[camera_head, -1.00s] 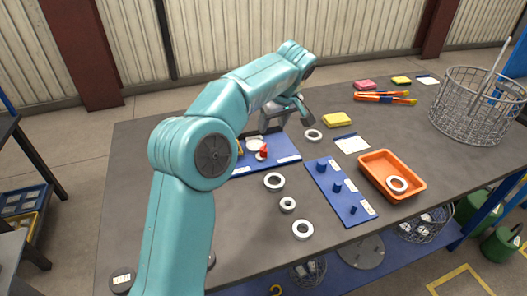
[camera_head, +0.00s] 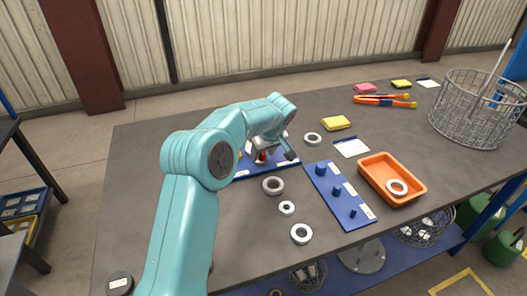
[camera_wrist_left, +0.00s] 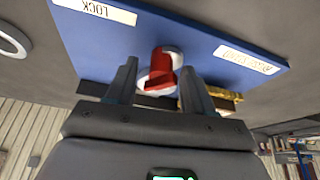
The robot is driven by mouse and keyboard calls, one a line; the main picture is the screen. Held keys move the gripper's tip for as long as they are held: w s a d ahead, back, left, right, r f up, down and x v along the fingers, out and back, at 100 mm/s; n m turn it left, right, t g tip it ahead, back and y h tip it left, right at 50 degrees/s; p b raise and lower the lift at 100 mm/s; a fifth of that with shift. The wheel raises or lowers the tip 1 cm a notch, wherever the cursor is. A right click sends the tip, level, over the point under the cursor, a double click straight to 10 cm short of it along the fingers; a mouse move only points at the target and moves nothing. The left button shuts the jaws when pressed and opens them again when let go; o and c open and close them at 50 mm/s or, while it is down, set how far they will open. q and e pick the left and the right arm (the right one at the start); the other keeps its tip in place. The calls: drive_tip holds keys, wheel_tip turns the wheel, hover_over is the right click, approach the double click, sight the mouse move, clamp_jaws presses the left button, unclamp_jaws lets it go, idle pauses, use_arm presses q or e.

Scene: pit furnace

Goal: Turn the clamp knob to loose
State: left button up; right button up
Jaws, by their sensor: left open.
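The red clamp knob (camera_head: 261,157) stands on a blue board (camera_head: 244,172) near the middle of the table, partly hidden by my left arm. In the left wrist view, the red knob (camera_wrist_left: 161,68) has a pale round base. The blue board (camera_wrist_left: 200,42) there carries a white label reading LOCK, upside down, and a second white label at the right. My left gripper (camera_wrist_left: 158,80) is open, with one finger on each side of the knob in that view. I cannot tell whether the fingers touch it. It also shows in the head view (camera_head: 272,152).
Several grey rings, one of them (camera_head: 273,185), lie right of the board. A blue peg board (camera_head: 328,202) and an orange tray (camera_head: 375,172) holding a ring are further right. A wire basket (camera_head: 465,120), yellow sponge (camera_head: 337,123) and orange-handled tool (camera_head: 385,101) lie beyond.

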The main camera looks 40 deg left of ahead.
use_arm(q)
drive_tip(key=shift+r, duration=0.1)
clamp_jaws()
drive_tip(key=shift+n, duration=0.3)
drive_tip(key=shift+n+g, duration=0.3)
drive_tip(key=shift+n, duration=0.2)
drive_tip(key=shift+w+a+r+n, duration=0.1)
drive_tip(key=shift+r+n, duration=0.05)
drive_tip(key=shift+n, duration=0.55)
drive_tip(key=n+g+p, duration=0.1)
drive_tip(key=n+p, duration=0.1)
drive_tip(key=shift+r+n+g, duration=0.1)
drive_tip(key=shift+n+g, duration=0.2)
drive_tip(key=shift+n, duration=0.1)
drive_tip(key=c, duration=0.9)
unclamp_jaws()
drive_tip(key=shift+n+p, duration=0.7)
drive_tip(key=shift+n, duration=0.1)
drive_tip(key=shift+a+g, duration=0.1)
drive_tip(key=shift+g, duration=0.2)
